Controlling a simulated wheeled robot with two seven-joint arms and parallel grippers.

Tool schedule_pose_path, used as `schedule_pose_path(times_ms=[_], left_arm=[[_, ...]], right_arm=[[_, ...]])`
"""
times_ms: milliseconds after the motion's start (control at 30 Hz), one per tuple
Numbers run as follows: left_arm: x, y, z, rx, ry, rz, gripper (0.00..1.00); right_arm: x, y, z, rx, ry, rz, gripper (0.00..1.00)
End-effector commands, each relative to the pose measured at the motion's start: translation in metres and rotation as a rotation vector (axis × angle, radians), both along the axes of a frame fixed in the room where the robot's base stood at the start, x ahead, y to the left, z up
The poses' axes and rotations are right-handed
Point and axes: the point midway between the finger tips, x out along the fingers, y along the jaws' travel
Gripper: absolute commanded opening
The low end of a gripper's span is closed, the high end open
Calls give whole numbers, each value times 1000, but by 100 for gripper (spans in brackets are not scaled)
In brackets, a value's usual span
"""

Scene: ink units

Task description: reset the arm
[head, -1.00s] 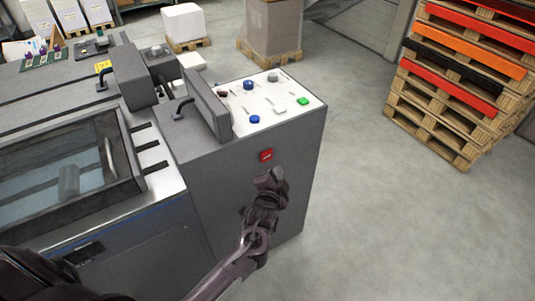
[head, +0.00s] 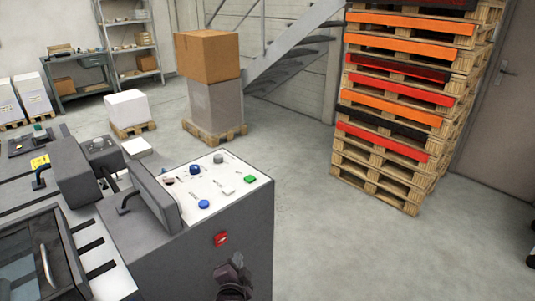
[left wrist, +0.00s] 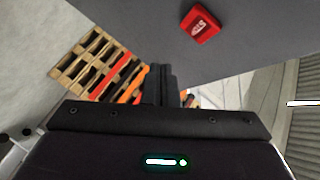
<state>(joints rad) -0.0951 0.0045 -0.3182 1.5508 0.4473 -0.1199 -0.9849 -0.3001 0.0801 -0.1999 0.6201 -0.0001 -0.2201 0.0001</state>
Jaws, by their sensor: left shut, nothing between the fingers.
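My left gripper (head: 235,270) is at the bottom of the head view, in front of the grey machine's front face. It is just below the red button (head: 221,239) and a little to its right, and looks clear of it. In the left wrist view, the dark fingers (left wrist: 159,85) are together with nothing between them. The red button also shows there (left wrist: 202,24), on the grey panel above and right of the fingers. Most of my left arm is cut off by the lower edge of the head view. My right gripper is in neither view.
The grey machine (head: 190,258) fills the lower left, with a white control panel (head: 215,184) of coloured buttons on top. A tall pallet stack (head: 400,110) stands at the right. A carton (head: 207,55) sits on a wrapped load behind. The floor between is clear.

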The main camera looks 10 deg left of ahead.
Motion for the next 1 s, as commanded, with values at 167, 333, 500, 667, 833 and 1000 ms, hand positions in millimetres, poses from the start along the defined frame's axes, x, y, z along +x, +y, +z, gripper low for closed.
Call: schedule_pose_path(times_ms=[167, 333, 500, 667, 833, 1000], left_arm=[[-20, 1, -60, -53, 108, -6, 0], [-76, 8, -170, -179, 323, 14, 0], [-161, 20, -270, -313, 551, 84, 0], [-259, 34, -345, -433, 762, 193, 0], [-368, 52, -398, -540, 959, 345, 0], [-446, 61, -420, -606, 1085, 469, 0]], right_arm=[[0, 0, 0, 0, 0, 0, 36], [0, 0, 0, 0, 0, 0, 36], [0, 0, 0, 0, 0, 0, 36], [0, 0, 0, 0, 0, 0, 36], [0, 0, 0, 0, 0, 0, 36], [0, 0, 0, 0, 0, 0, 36]])
